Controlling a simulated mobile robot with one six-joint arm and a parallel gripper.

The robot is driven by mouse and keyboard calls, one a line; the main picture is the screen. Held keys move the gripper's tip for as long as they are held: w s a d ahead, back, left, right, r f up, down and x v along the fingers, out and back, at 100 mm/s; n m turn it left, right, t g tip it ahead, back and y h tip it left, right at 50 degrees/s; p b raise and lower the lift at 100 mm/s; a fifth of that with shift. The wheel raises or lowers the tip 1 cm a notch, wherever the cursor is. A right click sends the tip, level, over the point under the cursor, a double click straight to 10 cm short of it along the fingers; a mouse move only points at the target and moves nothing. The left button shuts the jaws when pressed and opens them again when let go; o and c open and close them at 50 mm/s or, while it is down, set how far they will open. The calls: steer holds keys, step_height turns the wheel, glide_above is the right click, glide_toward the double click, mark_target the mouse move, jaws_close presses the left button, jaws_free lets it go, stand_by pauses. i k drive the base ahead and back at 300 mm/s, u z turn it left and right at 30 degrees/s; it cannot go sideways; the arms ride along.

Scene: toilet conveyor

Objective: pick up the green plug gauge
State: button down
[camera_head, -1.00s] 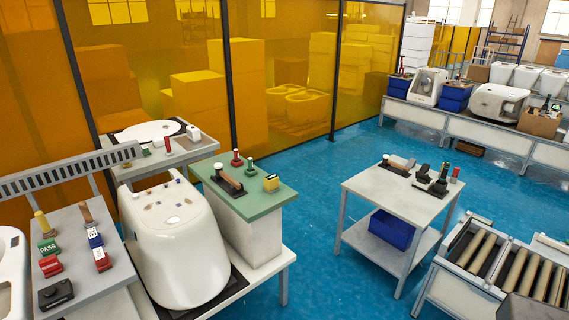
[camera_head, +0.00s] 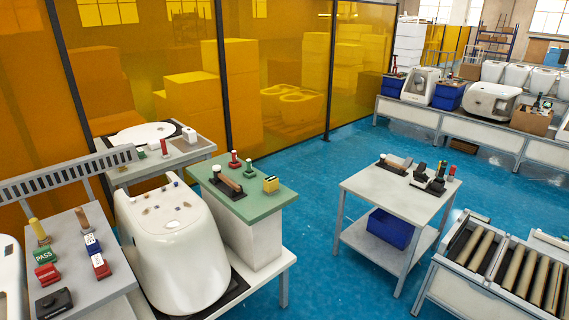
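A small green piece with a dark green base, which looks like the green plug gauge (camera_head: 249,166), stands upright on the green-topped stand (camera_head: 278,196). A similar red piece (camera_head: 234,160) stands just behind it to the left. A yellow-and-black block (camera_head: 270,184) is in front of it to the right. A dark tray with a brown-handled tool (camera_head: 229,186) lies to its left. Another small green item (camera_head: 141,153) is on the back left table, too small to tell what it is. My gripper is not in view.
A white toilet (camera_head: 175,245) sits left of the green-topped stand. A grey table (camera_head: 70,235) at the left holds stamps and blocks. A white two-shelf table (camera_head: 385,193) stands right, near a roller conveyor (camera_head: 500,265). Blue floor (camera_head: 310,230) is clear between stand and table.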

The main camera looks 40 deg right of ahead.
mark_target(249, 170)
steer(key=z, duration=0.85)
steer(key=k, duration=1)
steer(key=i, duration=0.95)
